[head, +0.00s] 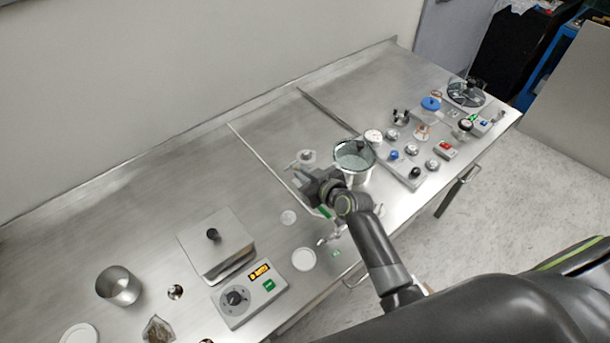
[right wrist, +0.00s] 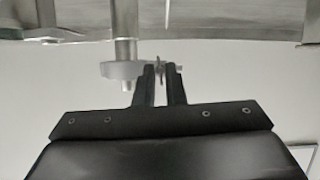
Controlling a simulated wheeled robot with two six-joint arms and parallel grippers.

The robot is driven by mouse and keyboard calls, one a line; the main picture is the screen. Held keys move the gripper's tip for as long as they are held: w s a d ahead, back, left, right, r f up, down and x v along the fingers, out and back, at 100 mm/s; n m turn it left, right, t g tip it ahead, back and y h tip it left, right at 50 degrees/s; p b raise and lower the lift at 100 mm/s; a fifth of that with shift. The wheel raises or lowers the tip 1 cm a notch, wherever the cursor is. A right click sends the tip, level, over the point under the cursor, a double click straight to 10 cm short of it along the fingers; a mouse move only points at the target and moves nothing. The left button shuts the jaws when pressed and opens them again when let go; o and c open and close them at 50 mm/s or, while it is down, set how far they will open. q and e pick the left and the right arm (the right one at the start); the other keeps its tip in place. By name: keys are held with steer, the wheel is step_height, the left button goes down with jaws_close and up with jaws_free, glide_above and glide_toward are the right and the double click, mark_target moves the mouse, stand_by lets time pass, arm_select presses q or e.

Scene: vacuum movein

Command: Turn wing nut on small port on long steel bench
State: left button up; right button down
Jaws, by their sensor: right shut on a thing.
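The long steel bench (head: 150,215) runs diagonally across the head view. My right gripper (head: 304,176) is low over its middle, beside a small grey round fitting that looks like the small port (head: 307,156). In the right wrist view a steel post with a pale clamp (right wrist: 118,69) stands just left of the fingers. The right gripper (right wrist: 160,80) is shut on a thin upright piece, the wing nut (right wrist: 158,69), beside that clamp. The fingers hide part of the nut, and its turn angle is hard to tell. My left gripper is not in view.
A glass-topped metal vessel (head: 354,158) stands close right of the gripper. A panel of knobs and buttons (head: 408,165) lies farther right. A lidded steel box (head: 216,245), a control box with a dial (head: 248,294) and a steel cup (head: 119,286) are at the left. The back left is clear.

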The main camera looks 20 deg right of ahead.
steer(key=c, duration=1.5)
jaws_free()
